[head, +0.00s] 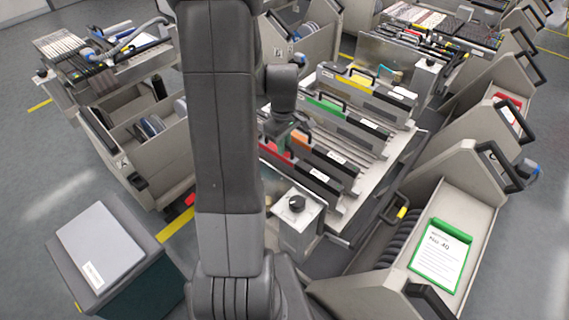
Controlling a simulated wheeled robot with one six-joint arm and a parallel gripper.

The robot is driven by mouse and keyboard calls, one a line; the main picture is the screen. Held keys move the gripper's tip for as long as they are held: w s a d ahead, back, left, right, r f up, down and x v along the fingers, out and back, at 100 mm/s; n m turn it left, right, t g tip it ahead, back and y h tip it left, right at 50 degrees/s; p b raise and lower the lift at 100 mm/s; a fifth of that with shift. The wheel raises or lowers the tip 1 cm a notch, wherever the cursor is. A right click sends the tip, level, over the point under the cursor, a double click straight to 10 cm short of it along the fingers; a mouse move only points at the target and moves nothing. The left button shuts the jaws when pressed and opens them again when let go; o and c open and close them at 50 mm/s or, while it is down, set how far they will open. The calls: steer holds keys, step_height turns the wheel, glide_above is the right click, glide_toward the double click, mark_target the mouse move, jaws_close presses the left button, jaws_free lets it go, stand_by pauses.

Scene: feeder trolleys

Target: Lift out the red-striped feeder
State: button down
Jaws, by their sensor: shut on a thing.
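The red-striped feeder (319,179) is a long dark grey bar with a red section at its left end and a white label. It stands nearest the front in a row of feeders on the trolley. My gripper (281,141) points down at its red left end and is shut on it. My arm hides part of that end, and the fingertips are small and hard to make out. I cannot tell whether the feeder is raised from its slot. The orange-striped feeder (331,157) stands close behind it.
Green-striped (365,122) and yellow-striped (385,97) feeders stand further back in the row. A grey post with a black knob (296,204) stands in front. A bin with a green-framed card (437,258) is at right, a lidded box (103,250) at left. Open floor lies far left.

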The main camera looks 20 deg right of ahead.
steer(key=shift+s+d, duration=0.35)
steer(key=shift+s, duration=0.2)
steer(key=shift+s+d, duration=0.3)
steer(key=shift+s, duration=0.25)
stand_by(0.6)
step_height(320, 180, up, 15)
steer(key=p, duration=1.1)
stand_by(1.6)
steer(key=shift+w+d, duration=0.1)
stand_by(0.3)
